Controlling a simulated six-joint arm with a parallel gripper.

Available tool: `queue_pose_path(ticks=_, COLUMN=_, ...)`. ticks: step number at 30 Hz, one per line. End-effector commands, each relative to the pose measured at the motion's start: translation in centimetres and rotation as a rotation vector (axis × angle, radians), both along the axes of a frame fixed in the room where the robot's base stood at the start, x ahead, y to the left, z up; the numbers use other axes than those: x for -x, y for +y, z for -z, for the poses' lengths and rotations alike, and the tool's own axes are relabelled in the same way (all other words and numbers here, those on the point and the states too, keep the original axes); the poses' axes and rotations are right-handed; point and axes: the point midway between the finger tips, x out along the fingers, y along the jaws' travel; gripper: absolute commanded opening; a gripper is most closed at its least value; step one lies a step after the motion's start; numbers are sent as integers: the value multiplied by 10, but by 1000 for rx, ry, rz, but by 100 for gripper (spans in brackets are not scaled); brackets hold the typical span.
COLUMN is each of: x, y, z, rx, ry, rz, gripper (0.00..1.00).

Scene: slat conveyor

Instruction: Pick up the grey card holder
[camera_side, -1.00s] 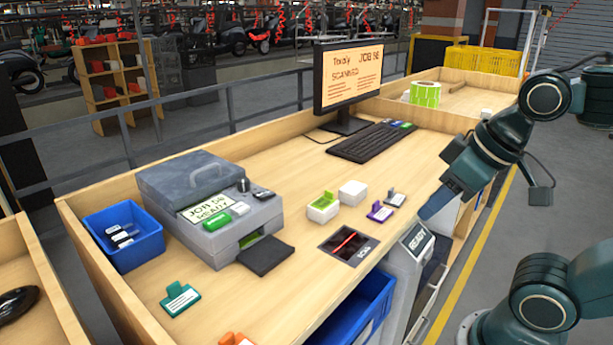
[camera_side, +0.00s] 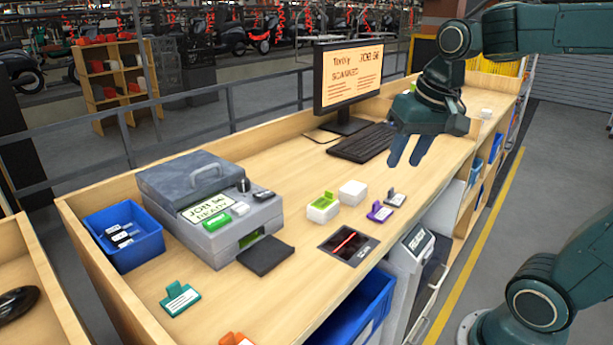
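The grey card holder (camera_side: 396,199) stands on the wooden bench, right of the purple card holder (camera_side: 380,212) and close to the bench's front edge. It is small, with an upright tab at its back. My gripper (camera_side: 404,162) is in the air above the bench, behind the grey card holder in the picture, near the keyboard's right end. Its two blue fingers point down with a gap between them, and nothing is held.
A teal card holder (camera_side: 180,299) and an orange one (camera_side: 237,339) lie nearer the camera. A scanner window (camera_side: 347,243), white boxes (camera_side: 353,193), a grey printer (camera_side: 246,236) and a blue bin (camera_side: 124,232) share the bench. The keyboard (camera_side: 362,143) and monitor (camera_side: 346,76) stand behind.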

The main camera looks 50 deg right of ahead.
Motion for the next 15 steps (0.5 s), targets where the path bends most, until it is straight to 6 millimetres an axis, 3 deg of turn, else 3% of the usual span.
queue_pose_path(ticks=15, x=-73, y=-104, z=16, rx=-130, ry=156, rz=558, gripper=34)
